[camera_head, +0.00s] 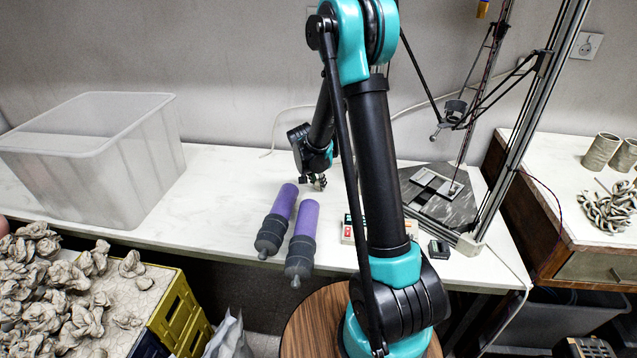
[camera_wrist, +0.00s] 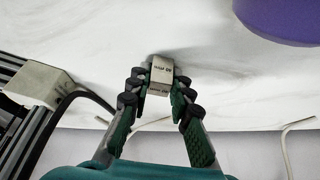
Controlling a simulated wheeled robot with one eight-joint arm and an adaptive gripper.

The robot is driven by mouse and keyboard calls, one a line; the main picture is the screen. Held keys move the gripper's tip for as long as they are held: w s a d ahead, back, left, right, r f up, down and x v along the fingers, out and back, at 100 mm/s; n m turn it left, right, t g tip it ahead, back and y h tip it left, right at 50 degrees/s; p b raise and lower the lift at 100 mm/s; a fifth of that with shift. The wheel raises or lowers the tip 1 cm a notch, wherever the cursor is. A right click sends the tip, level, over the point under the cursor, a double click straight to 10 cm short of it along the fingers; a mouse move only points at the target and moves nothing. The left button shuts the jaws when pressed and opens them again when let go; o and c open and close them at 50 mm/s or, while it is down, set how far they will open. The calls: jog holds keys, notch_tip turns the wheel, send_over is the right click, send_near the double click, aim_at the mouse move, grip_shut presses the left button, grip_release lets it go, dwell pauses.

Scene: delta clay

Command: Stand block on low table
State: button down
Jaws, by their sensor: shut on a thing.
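A small pale block (camera_wrist: 161,70) with dark printing is pinched between the fingertips of my gripper (camera_wrist: 158,88) in the wrist view. The block is close to the white table surface (camera_wrist: 100,40); I cannot tell whether it touches it. In the head view my gripper (camera_head: 318,182) reaches down to the white table (camera_head: 225,165), behind the purple tubes. The block is too small and too covered by the fingers to make out there.
Two purple tubes with dark ends (camera_head: 304,218) lie in front of my gripper. A translucent bin (camera_head: 100,150) stands at left. The delta printer (camera_head: 445,190) and a small box with a red switch (camera_head: 348,230) are at right. Bare table lies between bin and gripper.

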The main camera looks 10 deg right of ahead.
jog(key=c, duration=1.4)
grip_release()
jog(key=shift+o, duration=0.2)
jog(key=v, duration=1.1)
jog(key=s+d+f+n+y, duration=0.1)
jog(key=s+d+n, duration=0.2)
jog(key=s, duration=1)
jog(key=s+d+f+n+y, duration=0.1)
jog(key=s+n, duration=0.4)
jog(key=s, duration=0.9)
jog(key=shift+s+d+f+t+y, duration=0.15)
jog(key=shift+d+f+t+y, duration=0.3)
jog(key=shift+d, duration=0.95)
